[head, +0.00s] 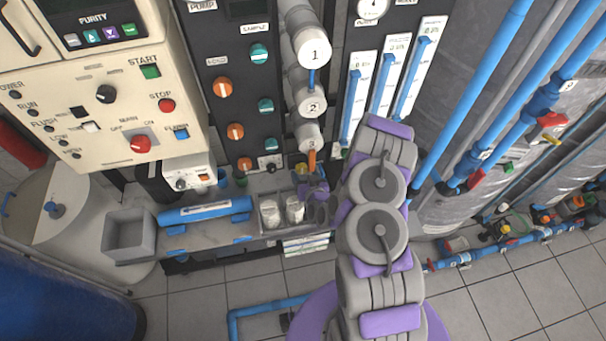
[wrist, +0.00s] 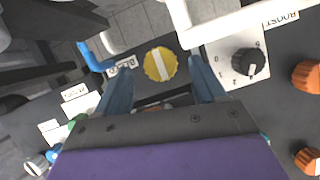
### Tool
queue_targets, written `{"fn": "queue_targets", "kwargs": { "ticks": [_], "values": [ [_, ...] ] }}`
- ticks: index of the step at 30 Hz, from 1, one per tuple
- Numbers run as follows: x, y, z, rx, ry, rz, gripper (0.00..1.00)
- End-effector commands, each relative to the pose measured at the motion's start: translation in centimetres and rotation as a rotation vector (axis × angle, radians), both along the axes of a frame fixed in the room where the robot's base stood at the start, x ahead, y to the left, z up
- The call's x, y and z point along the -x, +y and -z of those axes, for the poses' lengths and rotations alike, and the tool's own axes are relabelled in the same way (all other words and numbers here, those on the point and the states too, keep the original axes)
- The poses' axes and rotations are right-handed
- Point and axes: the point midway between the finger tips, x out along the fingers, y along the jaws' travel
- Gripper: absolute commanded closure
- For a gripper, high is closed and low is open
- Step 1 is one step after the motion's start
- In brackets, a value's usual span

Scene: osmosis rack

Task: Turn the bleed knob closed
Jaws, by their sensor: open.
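A round yellow knob (wrist: 160,65) with a pale bar across its face sits on a dark panel in the wrist view. I take it to be the bleed knob; the small label (wrist: 122,66) beside it is hard to read. The knob also shows as a small yellow spot in the head view (head: 301,169), low on the rack. My gripper (wrist: 161,70) is open, with one blue-grey finger left and one right of the knob. I cannot tell whether either finger touches it. In the head view my gripper (head: 313,189) is by the knob, its fingers hard to make out.
An orange knob (wrist: 307,76) is farther right. In the head view, a tray with white jars (head: 270,212) stands below, left of my arm.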

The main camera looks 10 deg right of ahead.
Motion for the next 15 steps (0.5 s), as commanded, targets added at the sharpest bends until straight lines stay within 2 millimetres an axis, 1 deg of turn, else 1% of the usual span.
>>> {"fn": "queue_targets", "kwargs": {
  "ticks": [1, 6, 10, 15],
  "values": [
    [-0.6, 0.1, 0.2, 0.001, -0.003, -0.002, 0.31],
    [-2.0, 0.2, 0.8, 0.001, -0.001, -0.001, 0.31],
    [-2.5, 0.2, 0.9, 0.001, -0.001, -0.001, 0.31],
    [-2.5, 0.2, 1.0, 0.001, 0.000, -0.001, 0.31]
  ]
}}
